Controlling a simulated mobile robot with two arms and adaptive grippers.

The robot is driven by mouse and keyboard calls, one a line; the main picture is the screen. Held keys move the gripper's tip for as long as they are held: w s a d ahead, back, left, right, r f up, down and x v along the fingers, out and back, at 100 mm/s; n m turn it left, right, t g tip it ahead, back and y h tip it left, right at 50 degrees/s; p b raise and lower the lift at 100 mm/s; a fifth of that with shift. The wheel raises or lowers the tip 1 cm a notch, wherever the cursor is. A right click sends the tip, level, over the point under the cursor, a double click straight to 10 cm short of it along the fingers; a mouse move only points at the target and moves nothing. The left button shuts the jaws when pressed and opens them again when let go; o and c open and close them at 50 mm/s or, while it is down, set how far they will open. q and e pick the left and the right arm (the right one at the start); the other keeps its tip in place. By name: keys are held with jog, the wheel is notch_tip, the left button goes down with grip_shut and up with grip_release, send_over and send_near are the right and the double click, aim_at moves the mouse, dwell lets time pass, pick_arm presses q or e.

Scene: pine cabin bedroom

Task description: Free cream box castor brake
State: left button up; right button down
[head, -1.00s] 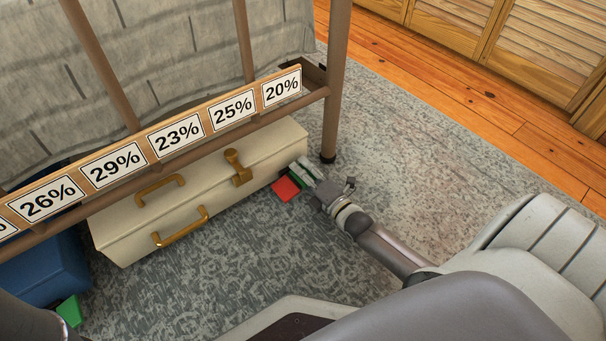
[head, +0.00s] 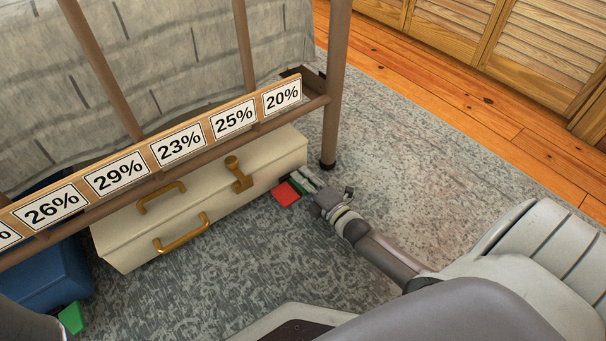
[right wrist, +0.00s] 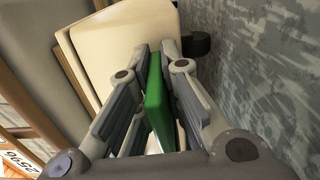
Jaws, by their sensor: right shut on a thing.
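The cream box (head: 215,195) sits low under the bed frame, with two brass handles and a brass latch on it. At its right end a red tab (head: 285,194) and a green tab (head: 296,187) stick out side by side near the floor. My right gripper (head: 304,180) is at that end, low over the rug. In the right wrist view its fingers are shut on the green tab (right wrist: 155,90), with the cream box (right wrist: 120,40) beyond and a dark castor-like part (right wrist: 195,44) beside it. My left gripper is not in view.
A bed rail with percentage labels (head: 179,145) runs above the box. A bed post (head: 333,90) stands just behind my right gripper. A blue box (head: 45,275) with a green tab (head: 72,317) is at left. The rug (head: 430,170) to the right is clear.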

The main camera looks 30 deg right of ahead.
jog(key=shift+f+m+p, duration=0.3)
jog(key=shift+m+p, duration=0.1)
jog(key=shift+m, duration=0.6)
jog(key=shift+f+m, duration=0.35)
jog(key=shift+m, duration=0.55)
jog(key=c, duration=1.6)
grip_release()
jog(key=shift+o, duration=0.2)
jog(key=s, duration=1.2)
jog(key=shift+d, duration=0.4)
